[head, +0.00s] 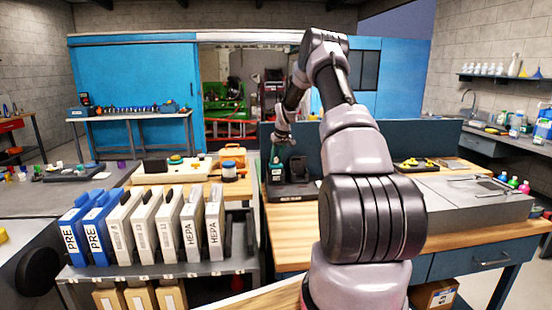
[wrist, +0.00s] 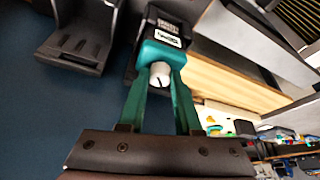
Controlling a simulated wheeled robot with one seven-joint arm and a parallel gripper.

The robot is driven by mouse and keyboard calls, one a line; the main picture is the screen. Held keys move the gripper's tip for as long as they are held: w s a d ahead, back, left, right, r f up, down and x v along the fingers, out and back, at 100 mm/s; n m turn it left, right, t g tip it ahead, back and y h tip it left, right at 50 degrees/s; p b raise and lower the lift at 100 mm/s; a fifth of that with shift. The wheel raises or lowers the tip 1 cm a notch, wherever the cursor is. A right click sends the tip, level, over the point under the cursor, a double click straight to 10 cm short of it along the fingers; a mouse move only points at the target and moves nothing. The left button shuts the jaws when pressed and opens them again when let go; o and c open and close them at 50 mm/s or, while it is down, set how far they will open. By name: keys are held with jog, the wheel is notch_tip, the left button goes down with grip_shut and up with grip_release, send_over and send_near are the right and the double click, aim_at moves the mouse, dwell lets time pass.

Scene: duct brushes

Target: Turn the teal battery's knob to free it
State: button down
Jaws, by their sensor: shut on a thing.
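The teal battery (wrist: 163,52) sits in a dark holder with a white label, in the upper middle of the wrist view. Its pale round knob (wrist: 160,75) has a dark line on its face. My gripper (wrist: 162,84) has two green fingers, one on each side of the knob, and is shut on it. In the head view my gripper (head: 281,143) reaches down over the dark charging dock (head: 292,191) on the wooden bench. The battery shows there only as a small greenish shape (head: 275,172), and the knob cannot be made out.
An empty dark dock bay (wrist: 75,50) is at the upper left of the wrist view. In the head view, a rack of upright filters (head: 150,228) stands left of the bench. A grey box (head: 470,203) and a dark tray with yellow items (head: 420,164) are to the right.

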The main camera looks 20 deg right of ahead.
jog(key=n, duration=0.2)
jog(key=n+y, duration=0.1)
jog(key=n, duration=0.1)
jog(key=n+y, duration=0.1)
jog(key=shift+w+d+n+g, duration=0.1)
jog(key=shift+d+n+g, duration=0.15)
jog(key=shift+n+g, duration=0.15)
dwell(0.4)
jog(key=c, duration=0.6)
grip_release()
